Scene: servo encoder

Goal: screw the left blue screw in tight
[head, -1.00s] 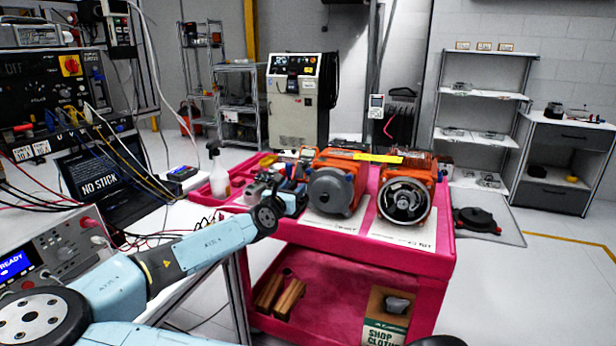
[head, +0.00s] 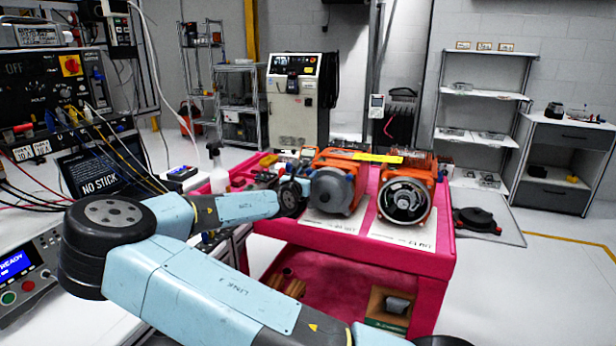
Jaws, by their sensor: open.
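Two orange servo motors stand side by side on the red cart. The left motor (head: 333,190) has a round grey end cover facing me. The right motor (head: 404,203) has its end uncovered, with a black ring and bright inner parts showing. The blue screws are too small to make out here. My arm reaches over the cart's left side, with its dark wrist joint just left of the left motor. My gripper (head: 291,169) is small and mostly hidden behind that joint; it is open, and I see nothing held in it.
The red cart (head: 446,240) has white sheets under the motors and a yellow strip (head: 378,158) behind them. A spray bottle (head: 218,175) and small parts crowd its left side. A bench with instruments and cables (head: 100,150) stands at left.

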